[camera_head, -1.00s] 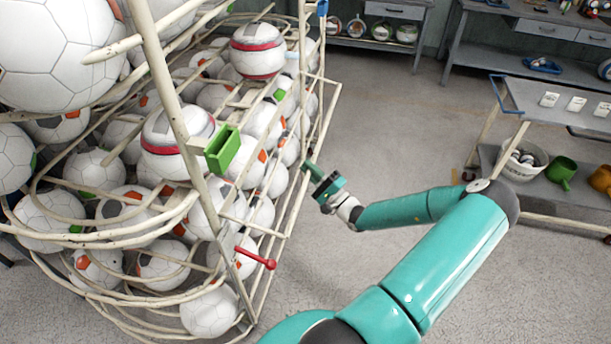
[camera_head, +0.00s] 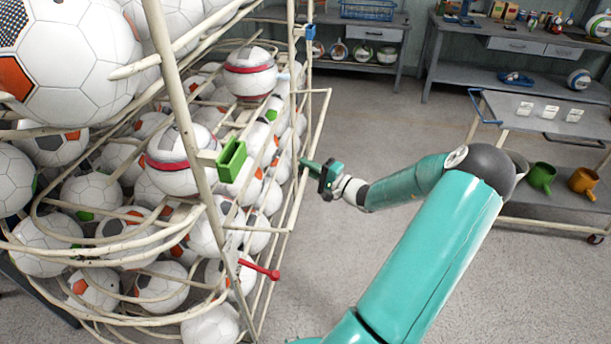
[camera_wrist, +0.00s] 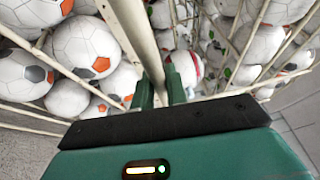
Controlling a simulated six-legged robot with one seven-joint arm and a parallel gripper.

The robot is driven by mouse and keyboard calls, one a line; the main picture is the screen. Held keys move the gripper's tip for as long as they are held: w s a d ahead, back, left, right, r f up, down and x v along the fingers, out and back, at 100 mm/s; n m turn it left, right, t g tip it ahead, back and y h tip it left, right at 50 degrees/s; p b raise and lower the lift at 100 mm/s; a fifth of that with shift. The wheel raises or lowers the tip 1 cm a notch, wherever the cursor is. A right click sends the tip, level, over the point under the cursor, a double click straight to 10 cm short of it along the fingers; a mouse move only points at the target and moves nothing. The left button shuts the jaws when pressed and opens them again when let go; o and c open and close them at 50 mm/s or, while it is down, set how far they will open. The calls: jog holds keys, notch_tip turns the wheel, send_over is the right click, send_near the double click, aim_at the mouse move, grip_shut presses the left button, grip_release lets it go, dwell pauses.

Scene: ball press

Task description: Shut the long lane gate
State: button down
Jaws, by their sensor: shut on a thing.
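My gripper (camera_head: 305,164) is at the right side of a cream wire rack (camera_head: 322,105) filled with balls. In the wrist view my gripper's two green fingers (camera_wrist: 161,94) are close together around a pale bar (camera_wrist: 133,28) of the rack. I cannot tell whether this bar belongs to the long lane gate. A red handle (camera_head: 259,269) sticks out to the right from the rack's lower front. A green bracket (camera_head: 231,160) is on the front post, and a blue bracket (camera_head: 309,32) is on a post farther back. The fingertips are partly hidden by the rails.
Several white balls (camera_wrist: 86,46) fill the rack behind the bars. A grey trolley (camera_head: 540,113) with a green pot (camera_head: 541,177) and an orange pot (camera_head: 582,181) stands at right. Workbenches line the back. The floor between is clear.

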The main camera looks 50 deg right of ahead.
jog(key=w+a+r+n+g+h, duration=0.1)
jog(key=w+r+g, duration=0.2)
jog(key=r+g, duration=0.15)
jog(key=w+a+r+n+g, duration=0.2)
jog(key=r+g, duration=0.1)
jog(key=r, duration=0.3)
jog(key=w+a+r+g+h, duration=0.1)
jog(key=w+a+r+g, duration=0.1)
jog(key=w, duration=0.4)
jog(key=w+a+r+n+g+h, duration=0.1)
jog(key=w+a+r+g+h, duration=0.1)
jog(key=w+a+g, duration=0.1)
jog(key=shift+w+a+r+g, duration=0.2)
jog(key=shift+w+a+g, duration=0.2)
jog(key=shift+w+g, duration=0.7)
jog(key=shift+w+a+t, duration=0.1)
jog(key=shift+w+t, duration=0.15)
jog(key=shift+w, duration=0.1)
jog(key=c, duration=1.4)
grip_release()
jog(key=shift+w+f, duration=0.1)
jog(key=shift+w, duration=0.05)
jog(key=v, duration=0.8)
jog(key=shift+s+f, duration=0.15)
jog(key=shift+s, duration=0.05)
